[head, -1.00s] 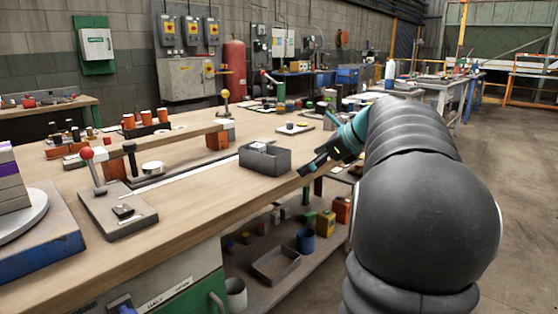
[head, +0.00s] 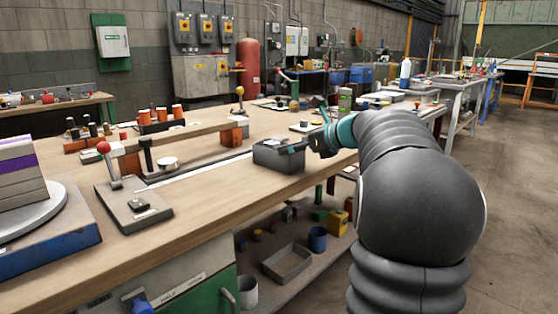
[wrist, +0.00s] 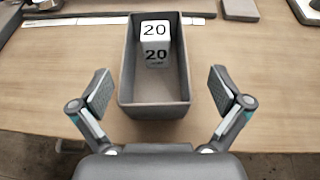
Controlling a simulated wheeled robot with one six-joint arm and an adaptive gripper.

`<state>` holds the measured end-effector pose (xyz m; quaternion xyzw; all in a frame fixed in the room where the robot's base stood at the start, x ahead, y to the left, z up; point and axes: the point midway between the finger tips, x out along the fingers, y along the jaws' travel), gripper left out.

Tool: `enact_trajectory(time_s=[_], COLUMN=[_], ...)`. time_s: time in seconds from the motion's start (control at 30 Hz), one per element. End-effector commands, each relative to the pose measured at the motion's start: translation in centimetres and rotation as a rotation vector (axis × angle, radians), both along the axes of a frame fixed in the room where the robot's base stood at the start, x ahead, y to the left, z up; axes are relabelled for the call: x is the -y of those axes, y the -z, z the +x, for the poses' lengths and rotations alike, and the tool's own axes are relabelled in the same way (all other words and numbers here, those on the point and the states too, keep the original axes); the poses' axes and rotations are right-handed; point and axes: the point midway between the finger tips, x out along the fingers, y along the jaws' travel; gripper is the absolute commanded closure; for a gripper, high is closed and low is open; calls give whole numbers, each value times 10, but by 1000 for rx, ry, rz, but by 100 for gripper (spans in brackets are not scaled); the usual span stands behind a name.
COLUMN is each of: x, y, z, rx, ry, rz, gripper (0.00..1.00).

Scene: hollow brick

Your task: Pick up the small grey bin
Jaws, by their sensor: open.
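The small grey bin (head: 278,160) stands upright on the wooden workbench, close to its front edge. In the wrist view the bin (wrist: 154,97) is seen from above, with a white block marked "20" (wrist: 155,40) inside at its far end. My gripper (wrist: 158,90) is open, with one finger to the left and one to the right of the bin's near end. Gaps show between both pads and the bin walls. In the head view my gripper (head: 310,146) is at the bin's right side, and one finger overlaps the bin's far rim.
The workbench (head: 222,190) has bare wood left of the bin. A lever plate with a red knob (head: 132,205) stands at the left. An orange block (head: 232,135) supports a long bar behind the bin. An open tray (head: 287,263) lies on the shelf below.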

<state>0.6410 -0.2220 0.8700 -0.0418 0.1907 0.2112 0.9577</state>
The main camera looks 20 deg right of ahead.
Motion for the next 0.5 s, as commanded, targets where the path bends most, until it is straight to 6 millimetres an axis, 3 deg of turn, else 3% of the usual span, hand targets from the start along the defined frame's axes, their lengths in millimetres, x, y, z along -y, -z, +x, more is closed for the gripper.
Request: enact_trajectory(time_s=[0.17, 0.5], x=[-6, -26], y=[3, 17], z=[8, 41], rx=[0, 1], ry=[-3, -2], rz=[0, 0], gripper=[0, 0])
